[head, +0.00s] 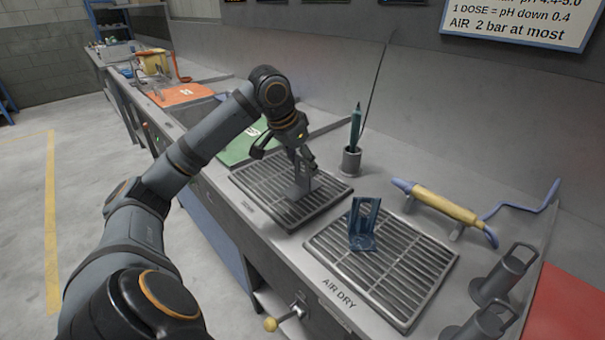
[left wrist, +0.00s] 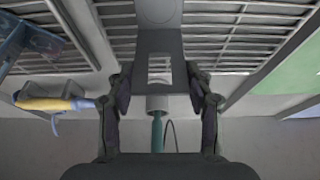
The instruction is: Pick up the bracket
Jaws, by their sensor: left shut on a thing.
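My left gripper (head: 297,155) is above the left drying rack and points down. It is shut on a grey bracket (head: 302,186), which stands upright at or just above the rack; I cannot tell whether it touches. In the left wrist view the grey bracket (left wrist: 160,42), with a slotted opening, sits between the two fingers (left wrist: 160,92). A second bracket, blue (head: 364,228), stands upright on the right rack, apart from the gripper. It also shows in part at the left edge of the left wrist view (left wrist: 28,42). My right gripper is not in view.
The left rack (head: 262,192) and the right rack (head: 412,280), marked AIR DRY, lie side by side on the bench. A grey cup (head: 351,161) with a teal tool stands behind. A yellow-handled wand (head: 447,205) rests at right, near dark cylindrical items (head: 503,275).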

